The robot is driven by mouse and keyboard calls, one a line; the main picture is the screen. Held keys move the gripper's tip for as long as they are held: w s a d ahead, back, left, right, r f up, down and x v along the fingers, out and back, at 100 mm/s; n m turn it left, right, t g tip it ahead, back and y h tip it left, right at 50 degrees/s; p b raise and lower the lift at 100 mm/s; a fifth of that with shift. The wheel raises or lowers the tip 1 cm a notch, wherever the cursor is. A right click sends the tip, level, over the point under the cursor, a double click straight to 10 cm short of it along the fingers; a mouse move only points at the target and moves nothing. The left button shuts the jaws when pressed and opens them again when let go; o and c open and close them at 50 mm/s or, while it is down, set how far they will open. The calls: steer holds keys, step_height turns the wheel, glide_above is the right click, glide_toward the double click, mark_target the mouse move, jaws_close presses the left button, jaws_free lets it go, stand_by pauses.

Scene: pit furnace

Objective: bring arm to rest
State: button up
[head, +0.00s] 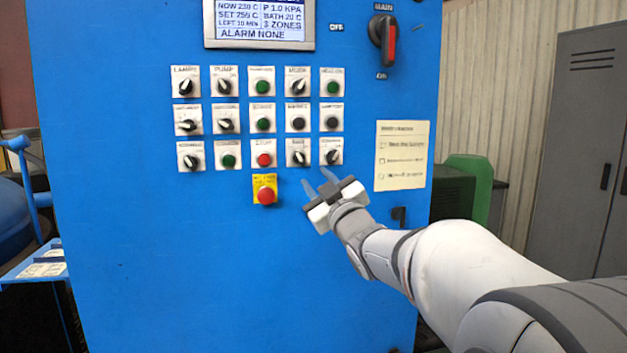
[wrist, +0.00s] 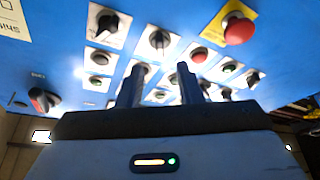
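My gripper (head: 318,182) is in front of the lower part of a blue control panel (head: 180,260), just below the bottom row of knobs. Its two fingers stand apart with nothing between them, and the wrist view also shows my gripper (wrist: 158,82) open and empty. The fingertips point at the panel near two black rotary knobs (head: 298,153). I cannot tell whether they touch the panel. My arm reaches in from the lower right. A red emergency button (head: 265,194) on a yellow plate is left of the fingers.
The panel carries rows of knobs and buttons, a display (head: 259,22) reading ALARM NONE, and a red-handled main switch (head: 388,42). A paper notice (head: 402,155) is right of the knobs. A grey cabinet (head: 580,150) stands at right. The panel's lower left front is clear.

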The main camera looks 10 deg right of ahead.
steer(key=s+d+f+m+g+h+p, duration=0.2)
steer(key=s+f+m+g+h+p, duration=0.45)
steer(key=s+f+g, duration=0.55)
steer(key=s+a+f+m+g+y+p, duration=0.1)
steer(key=s+a+f+g+p, duration=0.1)
steer(key=s, duration=0.7)
steer(key=s+a+f+m+g+y+p, duration=0.1)
steer(key=s+a+f+g+p, duration=0.1)
steer(key=s+f+g, duration=0.2)
steer(key=s+f, duration=0.3)
steer(key=s, duration=0.2)
steer(key=shift+s+a+g, duration=0.2)
steer(key=shift+g, duration=0.2)
steer(key=shift+m, duration=0.25)
